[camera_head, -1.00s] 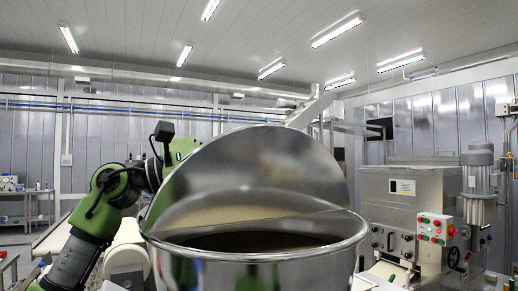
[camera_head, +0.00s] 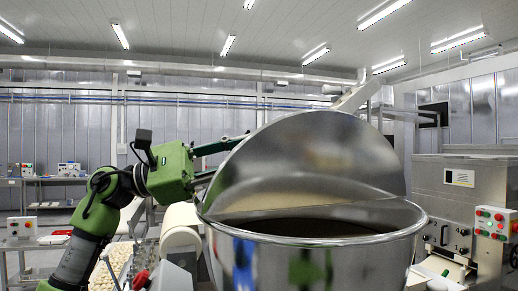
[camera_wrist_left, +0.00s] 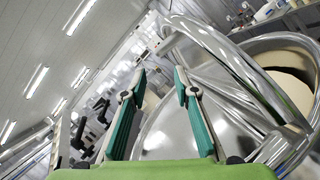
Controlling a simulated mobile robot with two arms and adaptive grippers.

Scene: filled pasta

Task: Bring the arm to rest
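My left arm (camera_head: 100,205), green and black, comes in from the left in the head view. Its left gripper (camera_wrist_left: 157,78) shows two teal fingers spread apart with nothing between them in the wrist view. In the head view the fingers point right toward the raised lid (camera_head: 315,160) of a shiny metal hopper (camera_head: 300,232), and their ends pass behind its edge. In the wrist view, the shiny curved metal is close to the right finger; whether they touch I cannot tell. My right gripper is in neither view.
A machine with a button panel (camera_head: 492,222) stands at the right. A conveyor with pale pieces (camera_head: 112,268) lies left of the hopper. A table with equipment (camera_head: 45,180) is at the far left. Bent metal tubes (camera_wrist_left: 235,65) cross the wrist view's right side.

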